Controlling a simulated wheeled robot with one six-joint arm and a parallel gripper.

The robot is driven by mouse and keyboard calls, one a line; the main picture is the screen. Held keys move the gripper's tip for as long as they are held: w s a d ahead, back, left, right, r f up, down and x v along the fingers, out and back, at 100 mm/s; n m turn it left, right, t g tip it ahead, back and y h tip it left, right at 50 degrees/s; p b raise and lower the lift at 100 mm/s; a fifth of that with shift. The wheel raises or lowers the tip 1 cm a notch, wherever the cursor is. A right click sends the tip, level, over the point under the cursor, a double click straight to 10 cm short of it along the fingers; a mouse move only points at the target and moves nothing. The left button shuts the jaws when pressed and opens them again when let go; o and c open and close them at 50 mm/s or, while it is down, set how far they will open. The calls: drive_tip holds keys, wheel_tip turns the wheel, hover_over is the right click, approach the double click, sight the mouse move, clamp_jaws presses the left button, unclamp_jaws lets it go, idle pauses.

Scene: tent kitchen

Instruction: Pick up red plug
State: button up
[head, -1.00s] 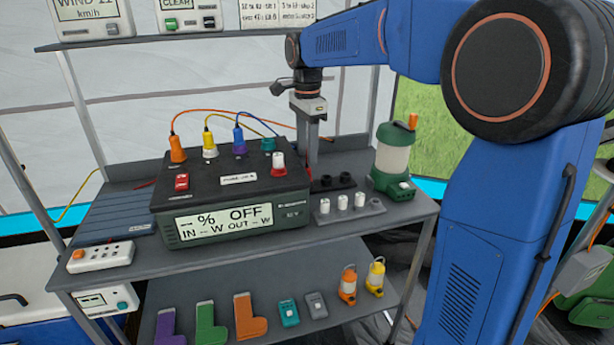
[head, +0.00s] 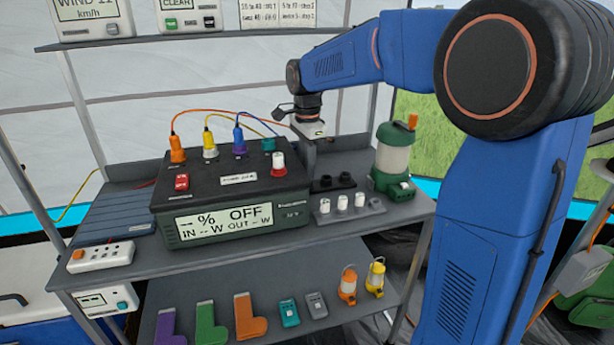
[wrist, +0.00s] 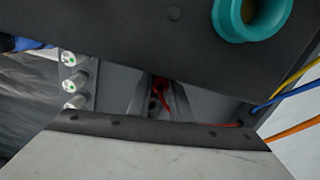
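The red plug (wrist: 160,84) shows in the wrist view as a small red shape low beside the dark power station, with a red cord hanging from it. My gripper (wrist: 159,96) has its two fingers apart, one on each side of the plug in this view. I cannot tell whether either finger touches it. In the head view my gripper (head: 310,158) points down behind the right back corner of the power station (head: 240,232). Its fingertips and the red plug are hidden there.
Orange (head: 177,155), yellow (head: 209,150) and blue-purple (head: 239,147) plugs with cords stand on the station, near a teal socket (head: 268,145). A lantern (head: 393,160) and a holder with white cylinders (head: 342,202) are close on the right. A shelf runs above.

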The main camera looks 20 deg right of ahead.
clamp_jaws()
